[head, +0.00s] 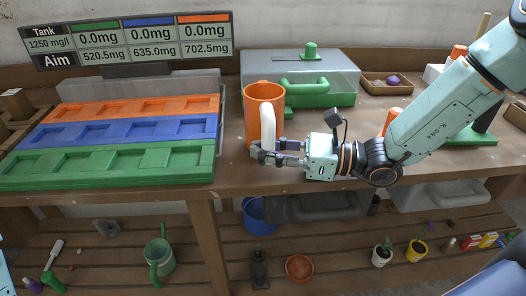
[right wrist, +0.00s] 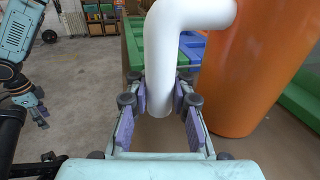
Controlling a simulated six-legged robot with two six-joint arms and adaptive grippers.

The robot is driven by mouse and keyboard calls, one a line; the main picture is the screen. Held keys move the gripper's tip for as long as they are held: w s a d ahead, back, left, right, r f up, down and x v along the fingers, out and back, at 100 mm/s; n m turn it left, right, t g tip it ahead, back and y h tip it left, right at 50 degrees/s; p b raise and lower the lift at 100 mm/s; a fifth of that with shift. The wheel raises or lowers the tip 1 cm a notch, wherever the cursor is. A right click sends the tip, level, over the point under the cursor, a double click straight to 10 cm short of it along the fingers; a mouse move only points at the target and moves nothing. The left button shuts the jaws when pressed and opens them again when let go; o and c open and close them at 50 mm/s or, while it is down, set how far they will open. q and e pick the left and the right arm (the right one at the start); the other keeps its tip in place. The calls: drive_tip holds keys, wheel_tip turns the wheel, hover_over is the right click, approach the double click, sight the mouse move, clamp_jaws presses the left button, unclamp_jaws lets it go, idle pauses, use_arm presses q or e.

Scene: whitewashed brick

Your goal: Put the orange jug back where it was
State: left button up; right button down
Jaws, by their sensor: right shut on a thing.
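The orange jug (head: 264,107) is upright at the workbench's front edge, just right of the coloured trays. It has a white handle (head: 268,126). My right gripper (head: 261,151) comes in from the right and is shut on the lower end of this handle. In the right wrist view the handle (right wrist: 160,65) hangs down between the purple finger pads, and the orange body (right wrist: 245,80) fills the right side. My left gripper (right wrist: 35,108) shows small at the left of the right wrist view, away from the jug; its finger state is unclear.
Orange (head: 140,106), blue (head: 120,130) and green (head: 110,165) slotted trays lie left of the jug. A display (head: 130,38) reads tank and aim amounts. A lower shelf (head: 200,262) holds pots and a green watering can (head: 158,258).

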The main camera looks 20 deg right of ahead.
drive_tip(key=shift+w+f, duration=0.1)
drive_tip(key=shift+w, duration=0.35)
drive_tip(key=c, duration=1.6)
unclamp_jaws()
drive_tip(key=shift+s, duration=0.1)
drive_tip(key=shift+o, duration=1.3)
drive_tip(key=shift+s+r, duration=0.2)
drive_tip(key=shift+s, duration=0.15)
drive_tip(key=shift+o, duration=0.9)
drive_tip(key=shift+w+f, duration=0.2)
drive_tip(key=shift+w, duration=0.15)
drive_tip(key=shift+s+d+r+p, duration=0.3)
drive_tip(key=shift+s+d+p, duration=0.05)
drive_tip(key=shift+s+d, duration=0.1)
drive_tip(key=shift+s+d+f+p, duration=0.1)
drive_tip(key=shift+s+d+p, duration=0.1)
drive_tip(key=shift+d, duration=0.15)
drive_tip(key=shift+s+d+p, duration=0.1)
drive_tip(key=shift+d+p, duration=0.1)
drive_tip(key=shift+d, duration=0.15)
drive_tip(key=p+v, duration=0.6)
drive_tip(key=v, duration=0.2)
drive_tip(key=shift+s+d, duration=0.4)
drive_tip(key=shift+d, duration=0.1)
drive_tip(key=shift+f+p, duration=0.1)
drive_tip(key=shift+p, duration=0.2)
drive_tip(key=shift+d, duration=0.1)
drive_tip(key=shift+s, duration=0.1)
